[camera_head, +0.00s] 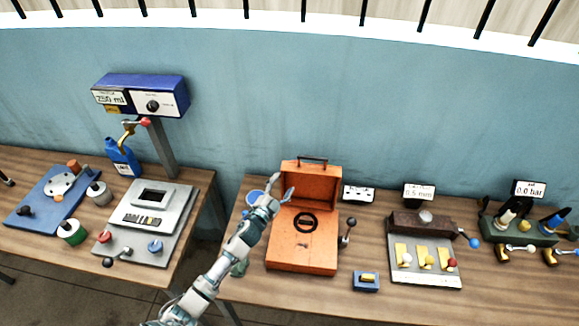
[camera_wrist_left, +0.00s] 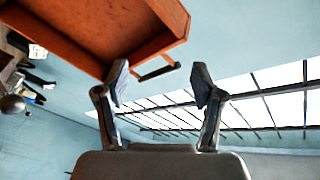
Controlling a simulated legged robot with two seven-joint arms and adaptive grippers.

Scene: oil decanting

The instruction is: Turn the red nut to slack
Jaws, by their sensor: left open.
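I cannot tell for sure which part is the red nut. Red parts in the head view are a small red piece (camera_head: 146,122) on the tap under the blue dispenser, a red knob (camera_head: 105,237) on the grey plate, and a red ball (camera_head: 452,264) on the right-hand fixture. My left gripper (camera_head: 283,192) is open and empty, beside the left edge of the open orange case (camera_head: 311,186), apart from these red parts. In the left wrist view the open fingers (camera_wrist_left: 160,78) show with the orange case above them. My right gripper is not in view.
A blue bottle (camera_head: 122,158) stands under the dispenser (camera_head: 140,95). A blue plate (camera_head: 45,200) with jars lies at left. A gap separates the two wooden tables. A small blue box (camera_head: 366,283) and a green valve block (camera_head: 518,230) are at right.

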